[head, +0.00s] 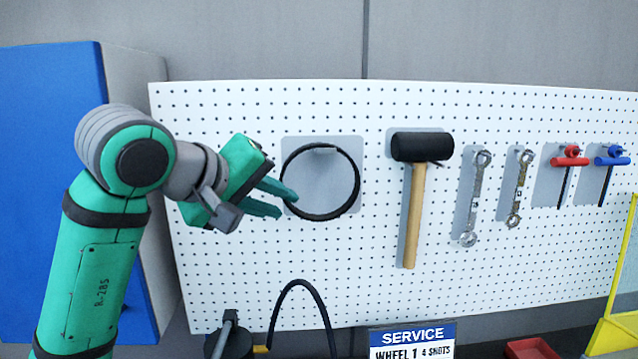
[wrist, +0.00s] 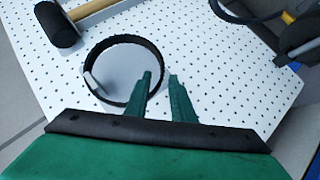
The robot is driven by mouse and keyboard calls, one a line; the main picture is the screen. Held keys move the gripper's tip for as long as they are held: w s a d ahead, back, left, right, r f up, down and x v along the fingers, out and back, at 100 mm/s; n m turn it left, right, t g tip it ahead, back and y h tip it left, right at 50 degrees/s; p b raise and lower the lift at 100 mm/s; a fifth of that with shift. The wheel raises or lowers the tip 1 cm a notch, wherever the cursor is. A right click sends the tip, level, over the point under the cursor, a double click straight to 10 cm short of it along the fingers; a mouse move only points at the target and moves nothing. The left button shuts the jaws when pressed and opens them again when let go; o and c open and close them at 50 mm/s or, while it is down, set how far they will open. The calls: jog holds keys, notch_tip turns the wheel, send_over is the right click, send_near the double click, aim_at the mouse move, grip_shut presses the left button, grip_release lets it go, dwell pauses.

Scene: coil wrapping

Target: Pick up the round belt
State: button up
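The round belt (head: 287,171) is a black ring hanging from a peg on the white pegboard, in front of a grey backing plate. It also shows in the wrist view (wrist: 152,52). My gripper (head: 287,203) is at the left lower part of the belt in the head view, its green fingers apart. In the wrist view the two fingers (wrist: 160,75) point at the board with a gap between them, and one finger overlaps the belt's rim. I cannot tell whether that finger touches the belt. Nothing is clearly held between the fingers.
The pegboard (head: 250,280) also holds a black mallet (head: 415,205), two wrenches (head: 473,200) and red (head: 569,157) and blue (head: 612,157) T-handled tools. A blue cabinet (head: 50,180) stands at the left. A black hose (head: 300,285) and a service sign (head: 411,340) are below.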

jog(key=shift+x, duration=2.2)
jog(key=shift+a, duration=0.1)
grip_shut()
